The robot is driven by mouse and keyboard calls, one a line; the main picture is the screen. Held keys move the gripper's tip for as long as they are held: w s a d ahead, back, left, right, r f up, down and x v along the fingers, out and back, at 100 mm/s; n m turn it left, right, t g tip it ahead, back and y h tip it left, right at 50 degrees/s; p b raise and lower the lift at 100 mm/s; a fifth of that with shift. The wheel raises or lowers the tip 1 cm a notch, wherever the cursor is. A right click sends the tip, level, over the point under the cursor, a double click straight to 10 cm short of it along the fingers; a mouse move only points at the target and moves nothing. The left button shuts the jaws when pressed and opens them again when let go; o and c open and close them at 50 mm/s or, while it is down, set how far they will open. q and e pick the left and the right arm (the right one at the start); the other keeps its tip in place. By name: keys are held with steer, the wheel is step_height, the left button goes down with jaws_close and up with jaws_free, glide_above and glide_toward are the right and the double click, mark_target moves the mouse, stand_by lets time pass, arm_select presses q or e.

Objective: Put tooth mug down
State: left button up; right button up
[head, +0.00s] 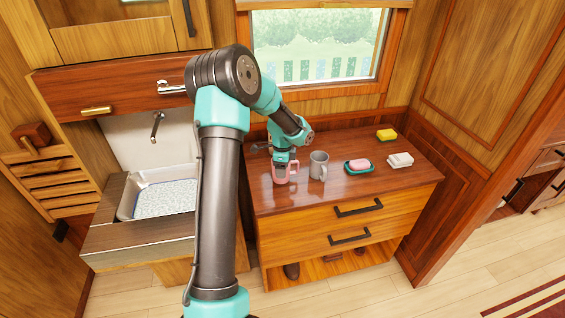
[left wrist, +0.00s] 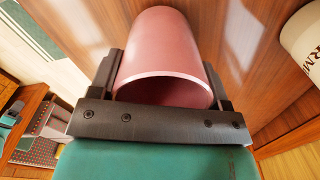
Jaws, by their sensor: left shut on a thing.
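A pink tooth mug (head: 281,177) is upright at the left part of the wooden counter top in the head view. My left gripper (head: 284,165) reaches down to it from above and is shut on it. In the left wrist view the pink mug (left wrist: 162,45) sits between the two dark fingers, its open rim toward the palm. I cannot tell whether its base touches the counter. My right gripper is not in view.
A grey mug (head: 318,166) with a handle stands close to the right of the pink mug; lettering shows on it in the left wrist view (left wrist: 306,42). Further right are a pink soap (head: 360,164) on a teal dish, a white block (head: 400,160) and a yellow sponge (head: 386,134). A sink (head: 127,206) is left. The counter's front right is clear.

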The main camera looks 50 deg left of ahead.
arm_select(q)
steer(key=shift+f, duration=0.25)
steer(key=shift+f, duration=0.25)
stand_by(0.5)
steer(key=o, duration=1.2)
steer(key=shift+c, duration=0.2)
step_height(320, 180, up, 18)
steer(key=shift+f, duration=0.25)
jaws_close()
stand_by(0.7)
stand_by(0.6)
